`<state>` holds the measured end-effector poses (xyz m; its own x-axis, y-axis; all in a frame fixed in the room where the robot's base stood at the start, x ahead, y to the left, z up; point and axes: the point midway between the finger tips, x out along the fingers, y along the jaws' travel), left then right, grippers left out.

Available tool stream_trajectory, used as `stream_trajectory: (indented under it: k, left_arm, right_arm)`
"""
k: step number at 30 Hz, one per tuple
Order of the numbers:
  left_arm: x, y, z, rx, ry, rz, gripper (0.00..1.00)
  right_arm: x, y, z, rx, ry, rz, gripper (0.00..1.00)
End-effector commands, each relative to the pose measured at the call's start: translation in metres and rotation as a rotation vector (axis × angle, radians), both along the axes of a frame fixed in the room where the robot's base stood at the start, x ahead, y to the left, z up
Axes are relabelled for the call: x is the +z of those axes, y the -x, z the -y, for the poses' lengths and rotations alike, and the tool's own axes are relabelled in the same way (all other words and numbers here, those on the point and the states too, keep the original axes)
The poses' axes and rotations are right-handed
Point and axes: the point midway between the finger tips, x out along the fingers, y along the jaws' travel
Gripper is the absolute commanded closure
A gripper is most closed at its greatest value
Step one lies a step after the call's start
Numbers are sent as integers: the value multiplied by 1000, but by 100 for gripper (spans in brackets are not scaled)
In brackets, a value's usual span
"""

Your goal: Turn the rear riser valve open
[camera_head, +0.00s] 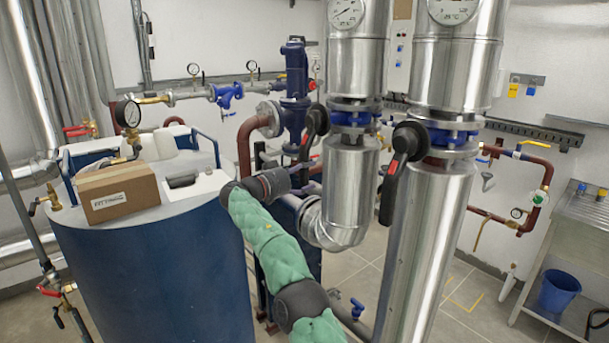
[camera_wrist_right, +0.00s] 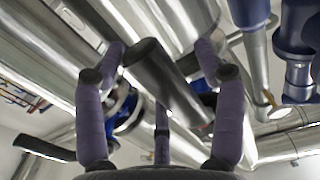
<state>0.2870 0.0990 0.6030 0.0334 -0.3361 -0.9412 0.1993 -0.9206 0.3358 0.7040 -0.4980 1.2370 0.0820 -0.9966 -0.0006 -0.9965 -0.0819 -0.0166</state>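The rear riser (camera_head: 344,185) is the left of two silver pipes in the head view. Its blue valve (camera_head: 352,116) has a black lever (camera_head: 314,127) hanging down at its left. My right gripper (camera_head: 303,172) is at the lower end of this lever, partly hidden by dark parts. In the right wrist view, its purple-grey fingers (camera_wrist_right: 160,52) stand apart on both sides of a thick black lever grip (camera_wrist_right: 155,75). Gaps show beside the grip, and I see no clear contact. A blue valve part (camera_wrist_right: 125,108) shows behind. My left gripper is not in view.
The front riser (camera_head: 429,230), with its own black lever (camera_head: 401,165), stands close on the right. A blue tank (camera_head: 160,270) with a cardboard box (camera_head: 117,192) on top is at left. A blue pump (camera_head: 294,95) stands behind my gripper.

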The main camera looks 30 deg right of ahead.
Motion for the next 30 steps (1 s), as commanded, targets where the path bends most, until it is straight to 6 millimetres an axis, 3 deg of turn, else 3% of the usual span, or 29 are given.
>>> stream_trajectory:
  k: [8, 21, 30]
  left_arm:
    - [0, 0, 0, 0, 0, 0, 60]
    - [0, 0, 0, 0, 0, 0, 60]
    - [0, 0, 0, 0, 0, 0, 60]
  right_arm:
    - [1, 1, -9, -1, 0, -1, 30]
    - [0, 7, -90, 2, 0, -1, 30]
    - [0, 9, -118, 1, 0, 0, 30]
